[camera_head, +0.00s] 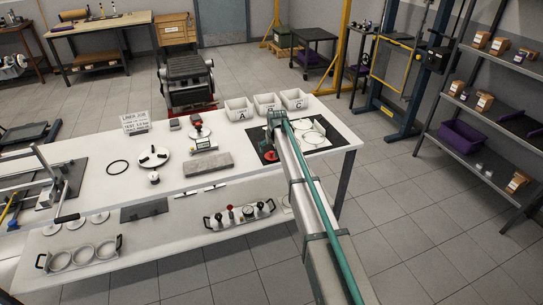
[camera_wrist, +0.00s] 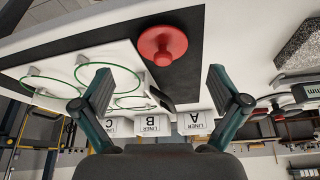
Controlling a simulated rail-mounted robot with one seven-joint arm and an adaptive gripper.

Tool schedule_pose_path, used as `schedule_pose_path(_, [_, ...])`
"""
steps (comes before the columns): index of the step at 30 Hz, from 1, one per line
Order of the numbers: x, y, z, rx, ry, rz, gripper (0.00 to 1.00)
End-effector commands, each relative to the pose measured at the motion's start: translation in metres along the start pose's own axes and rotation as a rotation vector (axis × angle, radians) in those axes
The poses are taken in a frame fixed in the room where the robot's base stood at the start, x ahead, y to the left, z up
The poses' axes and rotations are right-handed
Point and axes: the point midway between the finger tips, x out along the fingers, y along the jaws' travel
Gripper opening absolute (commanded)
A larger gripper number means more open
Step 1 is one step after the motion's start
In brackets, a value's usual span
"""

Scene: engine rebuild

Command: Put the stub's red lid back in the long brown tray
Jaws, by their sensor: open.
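The red lid (camera_wrist: 162,45) is round with a raised knob. It lies on a black mat (camera_wrist: 215,30) in the wrist view, and also shows in the head view (camera_head: 270,156), just left of my arm. My gripper (camera_wrist: 162,88) is open and empty, with its fingers apart below the lid in the picture and not touching it. In the head view my arm hides the fingers. A long tray (camera_head: 213,222) with dark handles holds several red- and black-topped pieces on the lower shelf; its colour looks greyish, and I cannot tell if it is the brown tray.
White bins (camera_head: 238,109) marked with letters stand behind the mat. Green rings on a white sheet (camera_wrist: 75,65) lie beside the lid. A grey stone block (camera_head: 208,164) and a round plate (camera_head: 153,157) are on the table. Another tray with rings (camera_head: 81,257) is on the lower shelf.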

Motion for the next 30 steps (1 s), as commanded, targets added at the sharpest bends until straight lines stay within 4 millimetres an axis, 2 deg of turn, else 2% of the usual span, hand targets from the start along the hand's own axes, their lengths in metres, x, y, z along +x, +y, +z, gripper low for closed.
schedule_pose_path(5, [0.012,-0.002,0.000,0.000,-0.003,0.000,0.98])
schedule_pose_path(14, [0.048,-0.004,0.001,0.000,-0.003,0.000,0.98])
schedule_pose_path(21, [0.051,-0.003,0.002,0.000,-0.001,0.000,0.98])
schedule_pose_path(23, [0.051,-0.003,0.002,0.000,-0.001,0.000,0.89])
schedule_pose_path(30, [0.051,-0.003,0.002,0.000,-0.001,0.000,0.49])
